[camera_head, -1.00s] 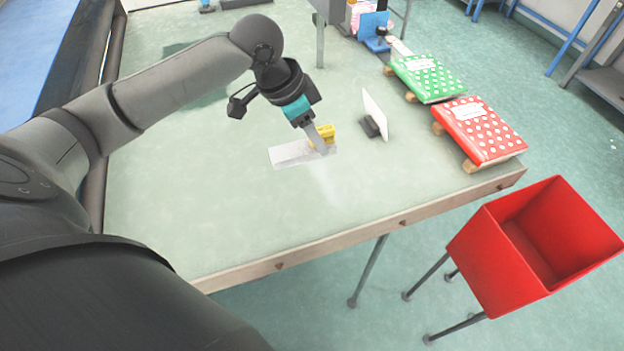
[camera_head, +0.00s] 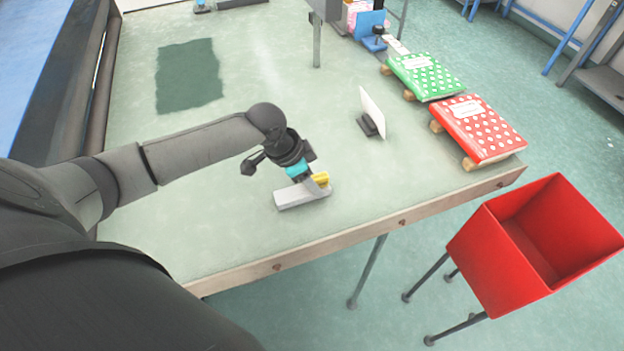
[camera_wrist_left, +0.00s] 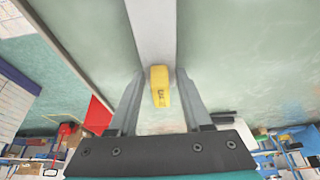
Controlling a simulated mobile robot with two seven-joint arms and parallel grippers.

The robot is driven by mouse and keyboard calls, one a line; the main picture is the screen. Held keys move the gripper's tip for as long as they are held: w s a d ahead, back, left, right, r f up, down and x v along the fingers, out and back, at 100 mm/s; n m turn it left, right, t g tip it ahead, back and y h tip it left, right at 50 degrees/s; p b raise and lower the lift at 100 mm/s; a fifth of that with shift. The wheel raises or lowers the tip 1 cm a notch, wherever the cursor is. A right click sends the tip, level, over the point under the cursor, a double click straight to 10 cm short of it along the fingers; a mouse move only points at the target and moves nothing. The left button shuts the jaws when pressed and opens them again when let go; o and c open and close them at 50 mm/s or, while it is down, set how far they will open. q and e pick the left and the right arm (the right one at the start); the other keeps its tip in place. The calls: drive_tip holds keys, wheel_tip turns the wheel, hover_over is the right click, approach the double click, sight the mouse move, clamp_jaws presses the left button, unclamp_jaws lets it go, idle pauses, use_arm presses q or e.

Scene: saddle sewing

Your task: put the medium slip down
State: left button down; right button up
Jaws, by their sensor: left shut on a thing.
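The slip (camera_head: 298,196) is a flat pale grey strip with a yellow block (camera_head: 321,178) at its right end. My left gripper (camera_head: 316,185) points down at that end and is shut on the slip. The strip lies at or just above the table top; I cannot tell whether it touches. In the left wrist view the slip (camera_wrist_left: 152,35) runs away from between the fingers, with the yellow block (camera_wrist_left: 159,86) between the fingertips. My right gripper is not in view.
The pale green table (camera_head: 230,230) is clear around the slip. A dark green patch (camera_head: 188,76) lies at the back left. A white upright card (camera_head: 372,112) stands right of the gripper. Red (camera_head: 478,130) and green (camera_head: 425,76) dotted packs lie on the right. A red bin (camera_head: 500,265) stands off the front edge.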

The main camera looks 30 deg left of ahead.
sight(292, 193)
use_arm(q)
drive_tip(key=shift+c, duration=1.7)
unclamp_jaws()
drive_tip(key=p+v, duration=0.1)
drive_tip(key=v, duration=1.1)
